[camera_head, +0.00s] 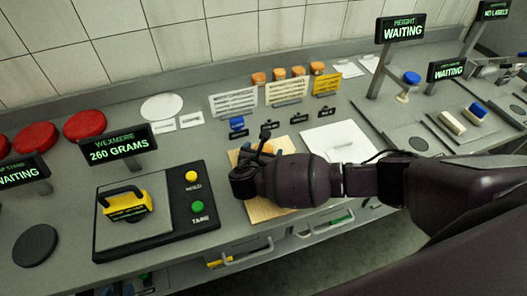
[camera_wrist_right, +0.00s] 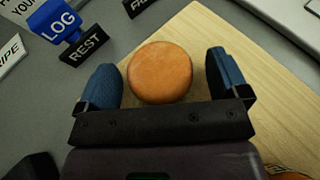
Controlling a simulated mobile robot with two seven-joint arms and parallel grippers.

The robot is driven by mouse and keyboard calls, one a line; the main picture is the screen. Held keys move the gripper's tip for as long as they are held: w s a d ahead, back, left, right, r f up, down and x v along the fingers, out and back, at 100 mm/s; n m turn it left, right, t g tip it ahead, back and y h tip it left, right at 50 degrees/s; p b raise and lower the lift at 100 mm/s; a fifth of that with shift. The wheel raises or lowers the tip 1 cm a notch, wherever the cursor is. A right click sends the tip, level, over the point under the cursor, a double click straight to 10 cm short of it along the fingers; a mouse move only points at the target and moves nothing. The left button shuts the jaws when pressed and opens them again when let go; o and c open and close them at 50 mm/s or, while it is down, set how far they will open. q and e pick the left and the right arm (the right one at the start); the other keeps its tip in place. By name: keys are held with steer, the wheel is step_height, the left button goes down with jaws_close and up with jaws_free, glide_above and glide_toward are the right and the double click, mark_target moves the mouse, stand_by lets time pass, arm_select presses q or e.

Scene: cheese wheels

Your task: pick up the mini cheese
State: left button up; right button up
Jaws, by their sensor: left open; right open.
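A round orange mini cheese (camera_wrist_right: 160,72) lies on a pale wooden board (camera_wrist_right: 205,35). In the right wrist view it sits between the two blue fingers of my right gripper (camera_wrist_right: 166,80), with a gap on each side. My right gripper (camera_head: 264,148) is open over the board (camera_head: 262,211) in the head view, where my arm hides most of the board and the cheese. Part of another orange round (camera_wrist_right: 287,174) shows at the wrist view's lower right corner. My left gripper is not in view.
Several small orange rounds (camera_head: 279,75) stand at the back, behind label cards (camera_head: 233,103). A blue LOG stamp (camera_wrist_right: 54,20) and a REST sign (camera_wrist_right: 87,45) stand beside the board. A scale (camera_head: 150,222) holds a yellow handled block (camera_head: 127,208). A white sheet (camera_head: 338,143) lies right of the board.

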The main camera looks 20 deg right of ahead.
mark_target(263, 150)
steer(key=c, duration=1)
step_height(263, 150, up, 20)
steer(key=shift+b, duration=0.35)
